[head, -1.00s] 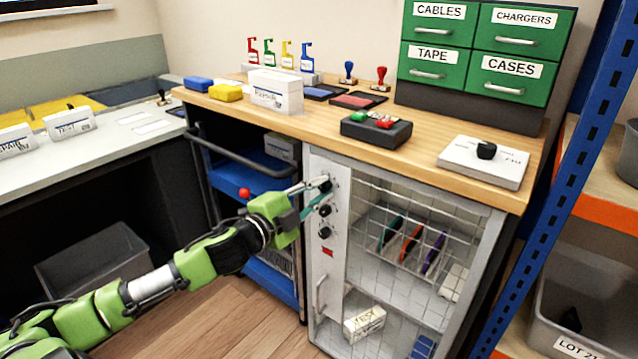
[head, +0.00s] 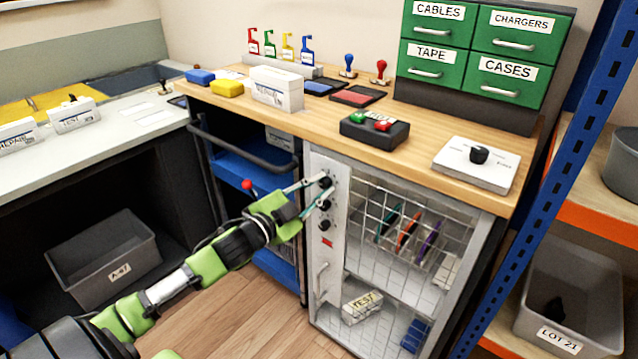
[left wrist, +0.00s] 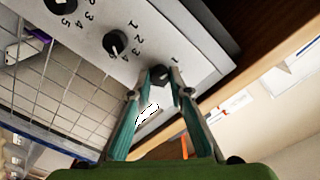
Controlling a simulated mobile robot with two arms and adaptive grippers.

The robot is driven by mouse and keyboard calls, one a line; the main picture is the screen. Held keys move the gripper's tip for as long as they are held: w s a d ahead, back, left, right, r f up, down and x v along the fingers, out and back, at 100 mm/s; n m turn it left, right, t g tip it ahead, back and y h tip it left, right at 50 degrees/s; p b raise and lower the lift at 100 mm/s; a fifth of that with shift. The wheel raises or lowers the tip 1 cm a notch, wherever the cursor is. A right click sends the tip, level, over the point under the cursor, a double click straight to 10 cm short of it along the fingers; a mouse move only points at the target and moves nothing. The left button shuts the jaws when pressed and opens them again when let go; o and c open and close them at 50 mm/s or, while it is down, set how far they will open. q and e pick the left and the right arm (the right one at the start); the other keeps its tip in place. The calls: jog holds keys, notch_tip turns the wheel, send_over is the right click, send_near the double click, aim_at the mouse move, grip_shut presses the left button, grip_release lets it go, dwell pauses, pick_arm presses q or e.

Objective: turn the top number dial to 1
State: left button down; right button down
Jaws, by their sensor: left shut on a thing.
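A white panel (head: 316,265) on the left of the wire-fronted cabinet carries three black number dials in a column. The top dial (head: 326,183) is between the fingertips of my left gripper (head: 322,190), which is shut on it. In the left wrist view the fingertips (left wrist: 161,80) sit on either side of the top dial (left wrist: 160,73). A printed 1 shows beside it; its other numbers and its pointer are hidden or too small to read. The middle dial (left wrist: 115,42) and bottom dial (left wrist: 60,5) are untouched. My right gripper is not in view.
The wooden worktop (head: 390,155) overhangs just above the panel. A blue cart (head: 240,170) with a dark rail stands close to the left of the panel. A blue rack post (head: 545,180) stands at the right.

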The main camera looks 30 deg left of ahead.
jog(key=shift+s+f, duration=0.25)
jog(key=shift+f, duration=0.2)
pick_arm(q)
jog(key=c, duration=1.9)
grip_release()
jog(key=shift+s+a, duration=0.2)
jog(key=shift+s, duration=1.8)
jog(key=shift+s+a, duration=0.25)
jog(key=shift+s, duration=1.75)
jog(key=shift+s+a, duration=0.2)
jog(key=shift+s, duration=1.8)
jog(key=shift+f, duration=0.1)
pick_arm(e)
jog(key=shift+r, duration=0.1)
